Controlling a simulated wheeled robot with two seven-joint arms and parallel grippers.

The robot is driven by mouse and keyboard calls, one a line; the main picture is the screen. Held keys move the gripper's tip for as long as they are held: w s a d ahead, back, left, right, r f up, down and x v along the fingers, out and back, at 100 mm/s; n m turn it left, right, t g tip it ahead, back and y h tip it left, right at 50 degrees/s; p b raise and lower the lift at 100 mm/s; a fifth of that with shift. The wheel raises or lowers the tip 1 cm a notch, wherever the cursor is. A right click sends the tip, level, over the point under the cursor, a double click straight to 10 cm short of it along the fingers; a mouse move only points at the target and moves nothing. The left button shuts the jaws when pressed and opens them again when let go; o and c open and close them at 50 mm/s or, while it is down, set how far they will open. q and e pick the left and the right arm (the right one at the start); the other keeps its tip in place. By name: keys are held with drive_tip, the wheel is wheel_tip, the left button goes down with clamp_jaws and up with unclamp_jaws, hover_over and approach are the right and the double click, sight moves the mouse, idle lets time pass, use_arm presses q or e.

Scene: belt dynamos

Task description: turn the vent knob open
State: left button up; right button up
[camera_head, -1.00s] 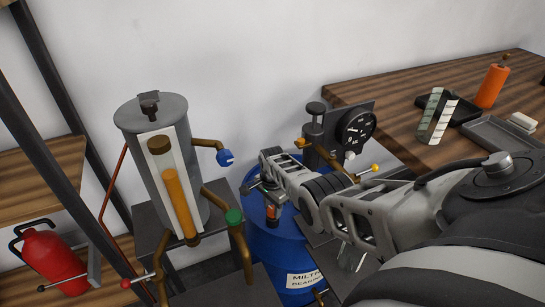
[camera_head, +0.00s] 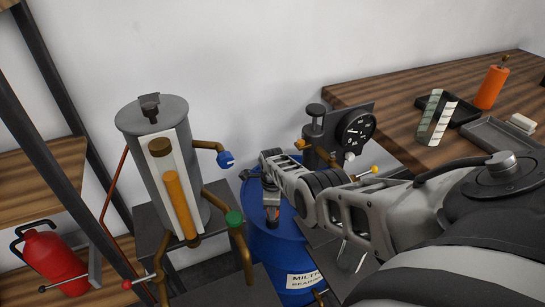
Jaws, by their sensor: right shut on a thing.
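My right gripper (camera_head: 270,206) reaches in from the right over the blue drum (camera_head: 262,240), with its fingers pointing down at the drum top. It is shut on a small part with an orange-red band (camera_head: 271,214), which the fingers mostly hide. I cannot tell for certain that this part is the vent knob. A blue knob (camera_head: 226,159) and a green knob (camera_head: 234,218) sit on brass pipes of the grey cylinder (camera_head: 160,170) at left, apart from the gripper. My left gripper is not in view.
A dial gauge (camera_head: 355,131) and a plunger fitting (camera_head: 315,125) stand just behind my right wrist. A red-tipped lever (camera_head: 127,284) and a fire extinguisher (camera_head: 51,262) are at lower left. A wooden bench (camera_head: 400,100) with trays and an orange bottle (camera_head: 491,88) is at right.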

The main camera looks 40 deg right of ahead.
drive_tip(key=shift+d+m, duration=0.1)
drive_tip(key=shift+m, duration=0.2)
drive_tip(key=o, duration=1)
drive_tip(key=shift+c, duration=0.2)
drive_tip(key=shift+r, duration=0.25)
wheel_tip(320, 180, up, 3)
drive_tip(key=shift+f+p, duration=0.1)
drive_tip(key=shift+p, duration=1.15)
drive_tip(key=shift+b, duration=0.45)
wheel_tip(320, 180, up, 2)
drive_tip(key=shift+r, duration=0.1)
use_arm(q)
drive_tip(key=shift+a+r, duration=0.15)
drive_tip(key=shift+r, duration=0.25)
use_arm(e)
wheel_tip(320, 180, up, 10)
drive_tip(key=shift+r, duration=0.25)
